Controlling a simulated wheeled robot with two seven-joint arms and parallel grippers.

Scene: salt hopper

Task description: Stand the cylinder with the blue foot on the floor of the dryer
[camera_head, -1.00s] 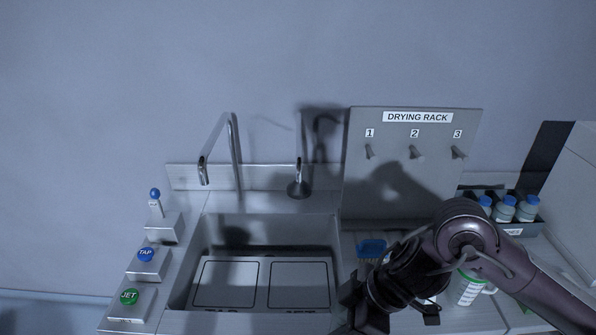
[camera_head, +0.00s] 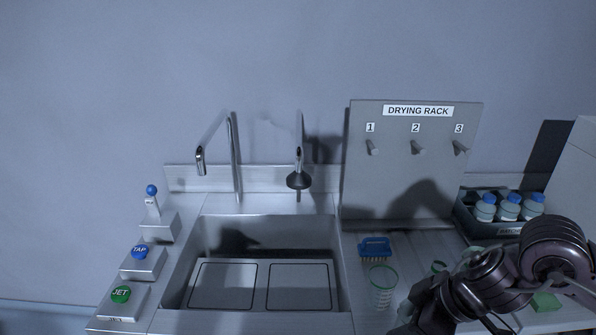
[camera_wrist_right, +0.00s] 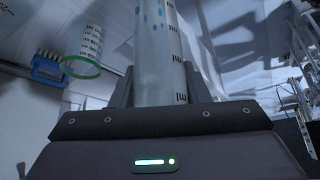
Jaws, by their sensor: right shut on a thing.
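My right gripper (camera_head: 428,305) is low at the right of the counter in the head view. In the right wrist view its two fingers (camera_wrist_right: 158,92) are shut on a clear graduated cylinder (camera_wrist_right: 158,50) with dark scale marks and blue drops on its wall. The cylinder's foot is out of sight, so its colour cannot be told. In the head view the arm hides most of the held cylinder. A grey-white cabinet (camera_head: 580,165) stands at the right edge; whether it is the dryer I cannot tell. My left gripper is not in view.
A clear container with a green rim (camera_head: 381,287) and a blue brush (camera_head: 375,247) stand left of my gripper. A drying rack (camera_head: 410,190) with empty pegs is behind. Blue-capped bottles (camera_head: 508,207) sit in a tray. The sink (camera_head: 262,240) is at the left.

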